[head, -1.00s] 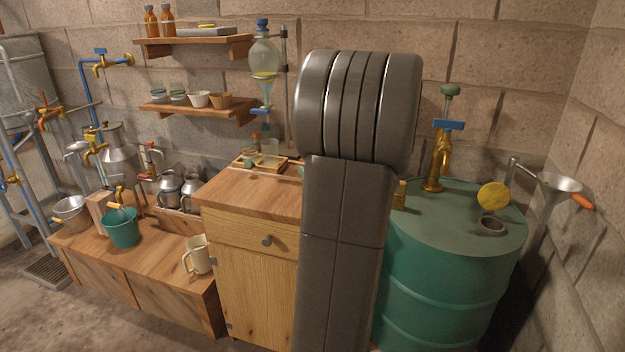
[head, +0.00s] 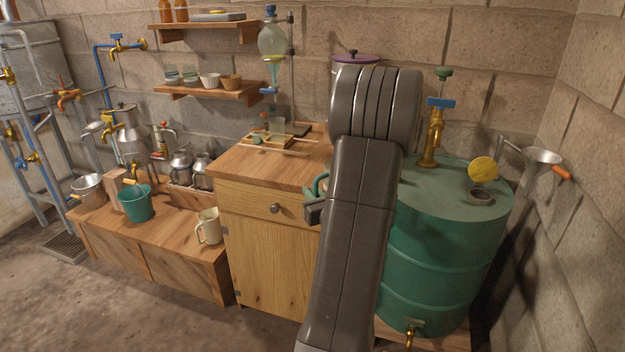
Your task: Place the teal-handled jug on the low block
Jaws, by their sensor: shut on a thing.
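A teal handle (head: 319,184), which looks like that of the teal-handled jug, shows at the right front of the wooden cabinet. The rest of the jug is hidden behind my arm. My gripper (head: 314,208) shows only in part, as a dark piece just below the handle at the left edge of my arm; it is shut on the jug. A low wooden bench (head: 160,251) stands to the left of the cabinet. I cannot tell which wooden piece is the low block; a small upright one (head: 107,189) stands on the bench beside the teal bucket.
A teal bucket (head: 136,203), a cream mug (head: 209,228) and a steel pail (head: 88,191) stand on the bench. Metal cans (head: 181,166) stand behind. The cabinet (head: 262,252) is left of my arm; a green drum (head: 437,262) is right. Bare floor lies in front.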

